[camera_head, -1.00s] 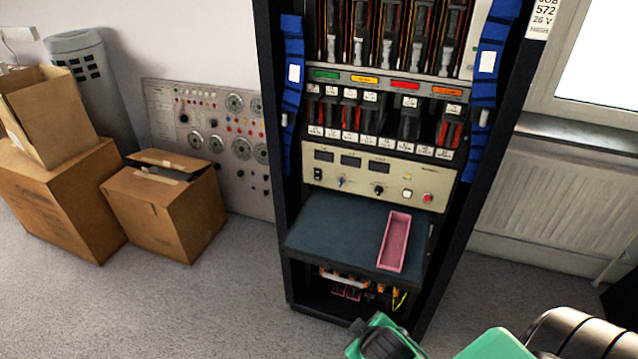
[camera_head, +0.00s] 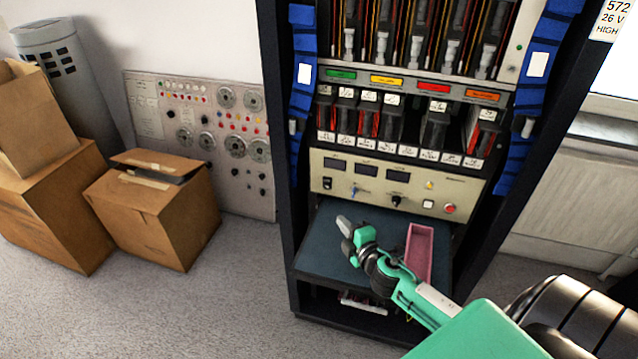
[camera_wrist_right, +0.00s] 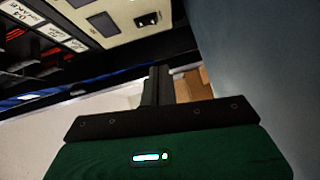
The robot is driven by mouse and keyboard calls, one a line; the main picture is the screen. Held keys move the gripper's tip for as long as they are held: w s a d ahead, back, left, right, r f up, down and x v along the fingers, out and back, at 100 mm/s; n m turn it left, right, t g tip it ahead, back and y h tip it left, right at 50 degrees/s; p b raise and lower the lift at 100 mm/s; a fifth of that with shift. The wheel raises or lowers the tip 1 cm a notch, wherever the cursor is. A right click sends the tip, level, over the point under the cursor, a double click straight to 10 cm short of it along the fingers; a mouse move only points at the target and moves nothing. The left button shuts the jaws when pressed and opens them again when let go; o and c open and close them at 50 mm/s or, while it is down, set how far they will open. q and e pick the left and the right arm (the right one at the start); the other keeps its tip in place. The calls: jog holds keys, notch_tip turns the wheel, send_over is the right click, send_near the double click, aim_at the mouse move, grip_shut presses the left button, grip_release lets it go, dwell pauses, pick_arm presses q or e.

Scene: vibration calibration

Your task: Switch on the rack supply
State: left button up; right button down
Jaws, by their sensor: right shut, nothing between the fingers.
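The rack supply is a beige panel (camera_head: 410,188) in the rack, with dark displays, knobs, a white button and a red button (camera_head: 449,208). A dark rocker switch (camera_head: 327,184) sits at its left end. In the right wrist view the panel (camera_wrist_right: 115,25) is at the top, with the black switch (camera_wrist_right: 147,20) on it. My right gripper (camera_head: 344,222) is shut and empty, over the shelf, below and in front of the panel's left part, apart from the switch. Its shut fingers (camera_wrist_right: 158,85) show in the wrist view. My left gripper is not in view.
The blue-grey shelf (camera_head: 325,250) below the panel holds a pink tray (camera_head: 418,250), right of my gripper. Blue cable bundles hang on both rack posts. Cardboard boxes (camera_head: 150,215) and a grey instrument panel (camera_head: 190,130) stand left, with open floor before them.

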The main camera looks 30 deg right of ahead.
aim_at(324, 187)
jog(key=shift+r, duration=0.15)
jog(key=w, duration=0.4)
jog(key=shift+w+d+p, duration=0.2)
jog(key=shift+w+p, duration=0.05)
jog(key=shift+p, duration=0.15)
jog(key=w, duration=0.5)
jog(key=shift+w+d+f, duration=0.1)
jog(key=shift+d+f, duration=0.05)
jog(key=shift+f, duration=0.15)
jog(key=shift+w+d+f, duration=0.15)
jog(key=shift+w+d, duration=0.45)
jog(key=shift+w+d+f, duration=0.15)
jog(key=shift+w+d, duration=0.4)
jog(key=shift+d, duration=0.05)
jog(key=shift+w+d, duration=0.25)
jog(key=shift+d, duration=0.1)
jog(key=shift+f, duration=0.15)
jog(key=shift+w+d+f+b, duration=0.15)
jog(key=shift+f+b, duration=0.1)
jog(key=shift+b, duration=0.7)
jog(key=shift+r, duration=0.3)
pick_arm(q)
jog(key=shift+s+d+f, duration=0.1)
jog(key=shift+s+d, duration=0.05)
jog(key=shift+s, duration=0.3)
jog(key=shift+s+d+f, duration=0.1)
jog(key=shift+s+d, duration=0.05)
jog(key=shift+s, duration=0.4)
